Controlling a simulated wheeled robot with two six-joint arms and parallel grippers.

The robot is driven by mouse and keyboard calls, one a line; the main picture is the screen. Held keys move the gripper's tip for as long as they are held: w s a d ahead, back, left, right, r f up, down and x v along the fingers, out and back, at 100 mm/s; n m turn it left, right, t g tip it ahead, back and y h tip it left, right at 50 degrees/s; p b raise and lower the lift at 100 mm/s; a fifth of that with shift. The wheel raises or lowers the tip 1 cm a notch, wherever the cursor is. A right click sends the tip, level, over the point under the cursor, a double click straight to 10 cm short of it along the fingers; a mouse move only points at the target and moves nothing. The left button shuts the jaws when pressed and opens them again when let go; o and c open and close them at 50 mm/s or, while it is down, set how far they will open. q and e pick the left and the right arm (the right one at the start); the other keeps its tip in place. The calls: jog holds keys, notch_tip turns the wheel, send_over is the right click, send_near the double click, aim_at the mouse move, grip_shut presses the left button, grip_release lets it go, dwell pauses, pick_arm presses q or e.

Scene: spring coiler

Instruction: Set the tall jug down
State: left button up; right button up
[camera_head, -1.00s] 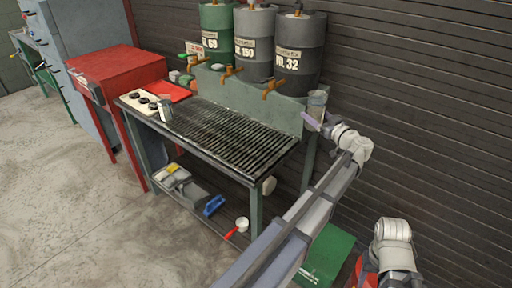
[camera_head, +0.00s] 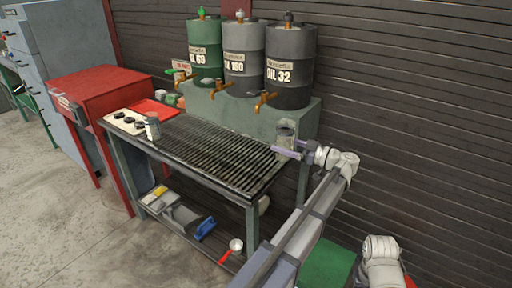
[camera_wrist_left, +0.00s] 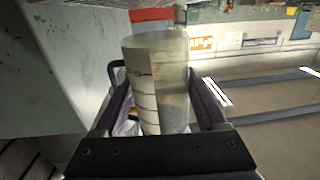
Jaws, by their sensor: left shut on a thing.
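The tall jug (camera_head: 286,132) is a clear, greyish cylinder. In the head view it is upright at the right end of the bench's black grating (camera_head: 225,153), in front of the back panel. My left gripper (camera_head: 288,152) is shut on it from the right. In the left wrist view the jug (camera_wrist_left: 158,80) stands between the two fingers, with pale marked bands down its side. Whether its base touches the grating is hidden. My right gripper is out of view.
A smaller grey jug (camera_head: 152,128) stands at the grating's left end, near a white panel with black knobs (camera_head: 124,121) and a red tray (camera_head: 154,109). Oil drums (camera_head: 290,70) with brass taps (camera_head: 265,100) stand behind. The middle of the grating is clear.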

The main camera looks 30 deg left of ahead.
pick_arm(q)
jog(key=a, duration=1.1)
notch_tip(320, 180, down, 4)
jog(key=b, duration=0.3)
jog(key=shift+d+r, duration=0.1)
jog(key=shift+r, duration=0.1)
jog(key=shift+f+b, duration=0.15)
jog(key=shift+b, duration=0.3)
jog(key=o, duration=1.5)
jog(key=shift+c, duration=0.2)
jog(key=shift+r, duration=0.25)
jog(key=d, duration=1.2)
